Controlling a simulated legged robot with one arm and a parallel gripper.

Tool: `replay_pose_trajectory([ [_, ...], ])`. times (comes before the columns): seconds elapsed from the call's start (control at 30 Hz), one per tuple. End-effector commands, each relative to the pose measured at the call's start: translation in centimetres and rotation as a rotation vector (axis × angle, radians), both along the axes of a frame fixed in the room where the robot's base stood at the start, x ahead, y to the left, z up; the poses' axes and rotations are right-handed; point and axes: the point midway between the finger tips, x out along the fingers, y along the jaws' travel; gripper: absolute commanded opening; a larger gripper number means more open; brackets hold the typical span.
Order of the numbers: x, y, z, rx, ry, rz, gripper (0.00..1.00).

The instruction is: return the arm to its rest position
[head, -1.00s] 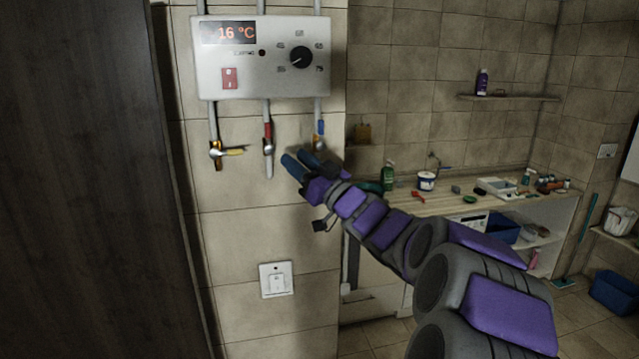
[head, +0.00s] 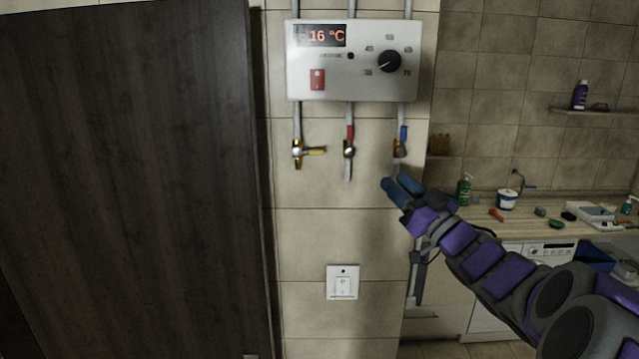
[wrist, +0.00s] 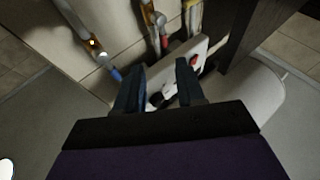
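My gripper (head: 398,190) is at the end of my outstretched purple and grey arm, just below the blue-handled valve (head: 401,145) in the head view. Its two blue fingers are apart with nothing between them. In the wrist view, the gripper (wrist: 160,82) also shows its fingers spread, with a gap between them. The fingertips are apart from the valve and pipes in the head view.
A white water heater panel (head: 353,60) reading 16 °C hangs on the tiled wall. A yellow-handled valve (head: 300,152) and a red-handled valve (head: 349,150) sit below it. A wall switch (head: 342,282) is lower. A dark cabinet (head: 130,190) stands left; a worktop (head: 480,212) lies right.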

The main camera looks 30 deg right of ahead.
Motion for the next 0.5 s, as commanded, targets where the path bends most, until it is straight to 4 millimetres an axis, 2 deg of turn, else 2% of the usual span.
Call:
replay_pose_trajectory([
  [0.17, 0.1, 0.0, -0.1, 0.001, 0.002, -0.002, 0.38],
  [0.27, 0.8, 0.3, -0.8, 0.004, 0.027, -0.024, 0.38],
  [0.37, 2.6, 0.9, -2.8, 0.013, 0.094, -0.077, 0.38],
  [0.5, 5.1, 2.3, -7.3, 0.033, 0.257, -0.194, 0.38],
])
